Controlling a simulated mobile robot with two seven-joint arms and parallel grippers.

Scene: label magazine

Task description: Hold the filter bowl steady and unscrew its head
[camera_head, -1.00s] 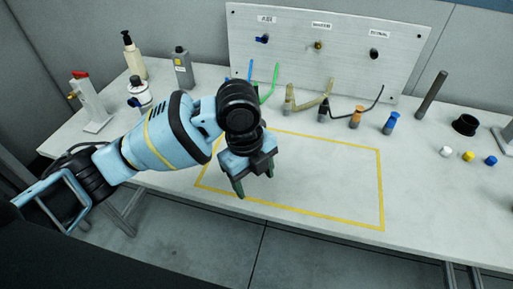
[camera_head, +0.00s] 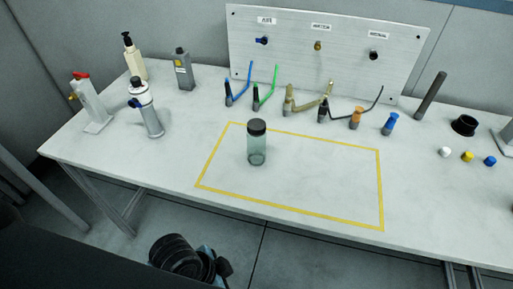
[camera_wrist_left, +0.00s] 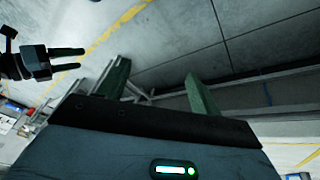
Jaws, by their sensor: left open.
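The filter bowl (camera_head: 257,155) is a clear greenish cylinder standing upright inside the yellow outline on the table. Its black head (camera_head: 256,127) sits on top of it. No gripper touches either part. In the left wrist view my left gripper (camera_wrist_left: 157,72) is open with nothing between its fingers, and grey floor shows beyond. My right gripper (camera_wrist_left: 66,59) shows at the upper left of that view, its two fingers apart and empty. In the head view part of my arm (camera_head: 180,256) shows low in front of the table, with no fingertips visible.
The yellow outline (camera_head: 290,209) encloses clear table around the bowl. A white cylinder with a blue fitting (camera_head: 151,122), a pump bottle (camera_head: 134,65) and a grey bottle (camera_head: 182,72) stand left. Several hoses and connectors lie before the upright panel (camera_head: 320,60). Small caps (camera_head: 467,156) sit right.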

